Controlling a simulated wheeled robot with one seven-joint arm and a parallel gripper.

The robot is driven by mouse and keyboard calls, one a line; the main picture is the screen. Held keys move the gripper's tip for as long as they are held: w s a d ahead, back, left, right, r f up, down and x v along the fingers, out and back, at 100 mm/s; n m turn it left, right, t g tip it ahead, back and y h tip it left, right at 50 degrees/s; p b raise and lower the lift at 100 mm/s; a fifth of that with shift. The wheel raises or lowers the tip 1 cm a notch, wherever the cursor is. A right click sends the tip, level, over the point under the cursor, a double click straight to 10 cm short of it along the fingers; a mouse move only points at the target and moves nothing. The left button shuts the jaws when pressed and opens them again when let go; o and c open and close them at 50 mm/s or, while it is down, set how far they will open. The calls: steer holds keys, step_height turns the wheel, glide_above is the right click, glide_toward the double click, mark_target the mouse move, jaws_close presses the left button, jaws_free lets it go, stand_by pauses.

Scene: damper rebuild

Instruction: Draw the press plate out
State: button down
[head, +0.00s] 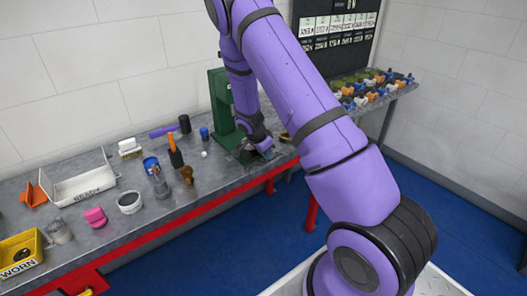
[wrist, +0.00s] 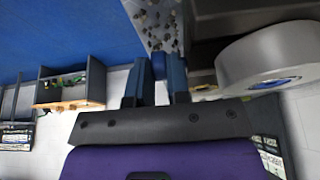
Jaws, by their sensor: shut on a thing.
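The green press (head: 220,100) stands upright on the bench, with part of it hidden behind my arm. My gripper (head: 262,148) is low at the press's base, on its right side. In the wrist view my gripper (wrist: 157,70) is shut on a small blue piece (wrist: 159,66) between its two fingers. The piece appears to be the press plate's grip; the rest of the plate is hard to make out. A thick silver cylinder (wrist: 265,58) is close to the right of the fingers, below a dark block (wrist: 240,20).
The grey bench holds a white READY tray (head: 85,185), a yellow WORN bin (head: 20,255), a pink part (head: 95,217), a white ring (head: 129,202) and an orange-handled tool (head: 175,150) left of the press. Several small coloured parts (head: 370,88) stand at right. Blue floor (head: 240,230) lies in front.

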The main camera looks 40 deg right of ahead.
steer(key=shift+s+f, duration=0.1)
steer(key=shift+s, duration=0.15)
steer(key=c, duration=1.4)
jaws_free()
steer(key=shift+o, duration=0.2)
steer(key=shift+r, duration=0.3)
steer(key=v, duration=1)
steer(key=shift+a+r, duration=0.1)
steer(key=shift+r, duration=0.1)
